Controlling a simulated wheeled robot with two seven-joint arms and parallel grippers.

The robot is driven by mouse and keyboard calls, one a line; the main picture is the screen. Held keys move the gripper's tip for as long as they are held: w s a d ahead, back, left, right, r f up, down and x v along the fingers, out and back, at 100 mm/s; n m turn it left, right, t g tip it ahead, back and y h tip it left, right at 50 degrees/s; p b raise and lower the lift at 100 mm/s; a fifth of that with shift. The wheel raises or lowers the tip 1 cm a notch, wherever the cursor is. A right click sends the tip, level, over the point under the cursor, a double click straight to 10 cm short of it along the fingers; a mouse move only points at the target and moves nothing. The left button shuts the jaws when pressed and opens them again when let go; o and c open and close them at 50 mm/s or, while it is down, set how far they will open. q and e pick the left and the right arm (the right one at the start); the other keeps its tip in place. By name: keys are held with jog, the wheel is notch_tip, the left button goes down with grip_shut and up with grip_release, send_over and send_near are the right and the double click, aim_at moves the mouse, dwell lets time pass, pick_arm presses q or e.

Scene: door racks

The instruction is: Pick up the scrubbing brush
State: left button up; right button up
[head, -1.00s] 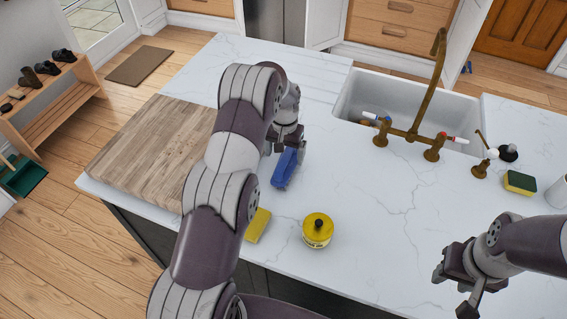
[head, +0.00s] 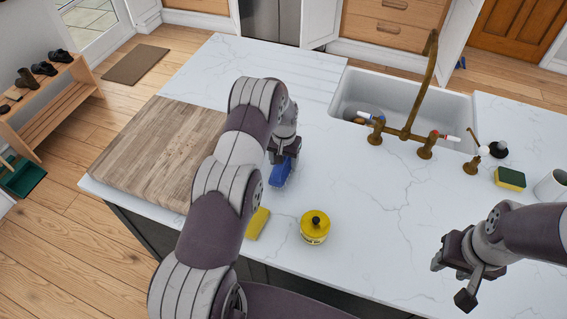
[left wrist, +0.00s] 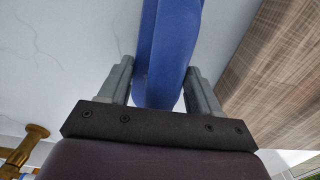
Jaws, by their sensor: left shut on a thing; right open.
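The blue scrubbing brush (head: 280,171) is over the white marble counter, just right of the wooden board, in the head view. My left gripper (head: 284,156) is shut on it from above. In the left wrist view the blue brush (left wrist: 168,40) runs between the two grey fingers of my left gripper (left wrist: 160,85). Its bristles are not clearly visible, and I cannot tell whether it touches the counter. My right gripper (head: 452,278) is open and empty near the counter's front edge at the right.
The wooden board (head: 150,150) lies left of the brush. A yellow sponge (head: 257,223) and a yellow jar (head: 314,227) are near the front edge. The sink (head: 400,97) with a brass faucet (head: 428,85) is at the back. A green-yellow sponge (head: 510,178) lies at right.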

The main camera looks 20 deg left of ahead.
pick_arm(q)
jog(key=shift+w+a+r, duration=0.1)
jog(key=shift+w, duration=0.05)
jog(key=shift+w+r+b, duration=0.1)
jog(key=shift+r+b, duration=0.25)
jog(key=shift+b, duration=0.2)
jog(key=r+b, duration=0.2)
jog(key=shift+d+r, duration=0.2)
jog(key=shift+r, duration=0.2)
jog(key=d+r+b, duration=0.3)
jog(key=d+r, duration=0.4)
jog(key=d, duration=0.4)
jog(key=shift+s+d+b, duration=0.15)
jog(key=shift+s+b, duration=0.25)
